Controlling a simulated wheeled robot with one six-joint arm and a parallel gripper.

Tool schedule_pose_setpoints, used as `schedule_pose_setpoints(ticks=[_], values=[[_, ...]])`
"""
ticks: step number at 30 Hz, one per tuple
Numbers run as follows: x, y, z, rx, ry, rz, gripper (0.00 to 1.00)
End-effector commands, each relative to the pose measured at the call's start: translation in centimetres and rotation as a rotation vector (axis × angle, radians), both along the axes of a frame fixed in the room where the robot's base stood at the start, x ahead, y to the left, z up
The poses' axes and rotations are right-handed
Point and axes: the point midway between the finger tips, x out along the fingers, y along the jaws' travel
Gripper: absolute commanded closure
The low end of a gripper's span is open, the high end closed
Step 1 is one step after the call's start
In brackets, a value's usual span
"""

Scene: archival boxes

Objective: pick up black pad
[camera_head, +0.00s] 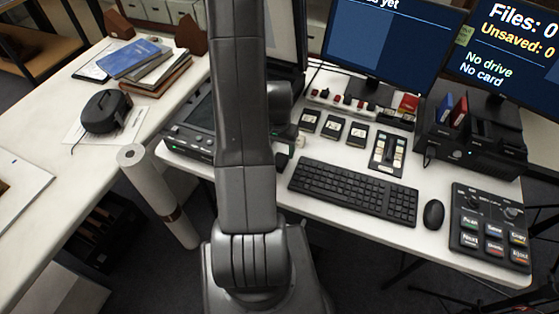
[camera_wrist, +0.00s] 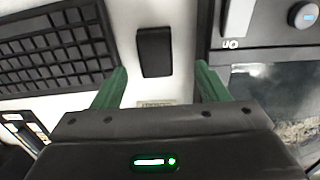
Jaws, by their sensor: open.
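The black pad (camera_wrist: 154,52) is a small dark rectangular block lying on the white desk, between the keyboard and the console. In the wrist view it shows whole, just beyond and between my green fingertips. My gripper (camera_wrist: 161,84) is open and empty, with one finger on each side of the pad's line and a gap to both. In the head view the pad (camera_head: 282,161) is a small dark shape left of the keyboard, partly beside my arm.
The keyboard (camera_head: 352,191) and the console with a screen (camera_head: 190,139) flank the pad closely. A mouse (camera_head: 433,213) and button panel (camera_head: 490,226) are farther right.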

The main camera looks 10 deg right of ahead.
Motion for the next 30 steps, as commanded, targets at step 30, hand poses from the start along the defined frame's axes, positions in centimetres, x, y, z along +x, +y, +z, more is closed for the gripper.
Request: schedule_pose_setpoints(ticks=[30], values=[[-0.4,-0.3,-5.5,0.000,0.000,0.000,0.41]])
